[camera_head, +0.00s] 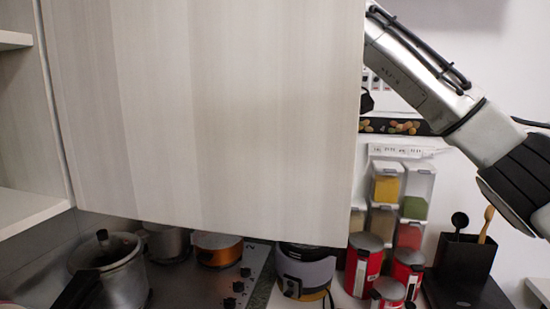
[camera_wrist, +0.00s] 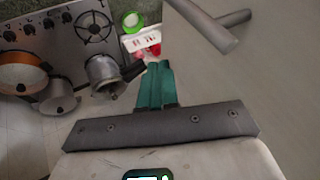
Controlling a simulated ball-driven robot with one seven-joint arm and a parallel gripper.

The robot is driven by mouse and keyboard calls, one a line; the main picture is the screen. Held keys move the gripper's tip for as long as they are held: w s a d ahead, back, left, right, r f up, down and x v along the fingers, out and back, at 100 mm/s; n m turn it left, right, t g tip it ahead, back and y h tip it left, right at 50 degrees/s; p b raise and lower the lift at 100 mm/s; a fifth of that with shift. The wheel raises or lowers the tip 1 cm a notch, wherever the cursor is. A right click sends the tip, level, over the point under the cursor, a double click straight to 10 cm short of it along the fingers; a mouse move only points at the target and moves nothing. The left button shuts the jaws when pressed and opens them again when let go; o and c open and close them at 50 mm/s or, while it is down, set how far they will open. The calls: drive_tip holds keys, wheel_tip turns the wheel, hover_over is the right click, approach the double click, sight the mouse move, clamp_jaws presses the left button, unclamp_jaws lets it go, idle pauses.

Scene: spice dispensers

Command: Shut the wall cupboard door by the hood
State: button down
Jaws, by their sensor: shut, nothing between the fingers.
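The wall cupboard door (camera_head: 210,110) is a large pale wood panel standing open across the middle of the head view. Its left edge meets the open cupboard (camera_head: 22,120). In the wrist view the door (camera_wrist: 275,90) fills the right side, with a grey bar handle (camera_wrist: 215,28) at the top. My arm comes from the right in the head view and passes behind the door, which hides my gripper there. In the wrist view my gripper (camera_wrist: 159,68) has its teal fingers together, empty, beside the door face. I cannot tell whether they touch it. The hood is not visible.
Below the door are a steel pot (camera_head: 108,262), an orange pot (camera_head: 218,249), a grey appliance (camera_head: 306,272) and red canisters (camera_head: 364,264). The hob (camera_wrist: 62,38) shows left in the wrist view.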

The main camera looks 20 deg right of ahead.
sight(275, 155)
drive_tip(key=shift+s+a+f+p, duration=0.15)
drive_tip(key=shift+s+a+p, duration=0.1)
drive_tip(key=shift+s+a, duration=0.6)
drive_tip(key=shift+s+a+f+p, duration=0.2)
drive_tip(key=shift+s+a, duration=0.4)
drive_tip(key=shift+s, duration=0.35)
drive_tip(key=shift+s, duration=0.1)
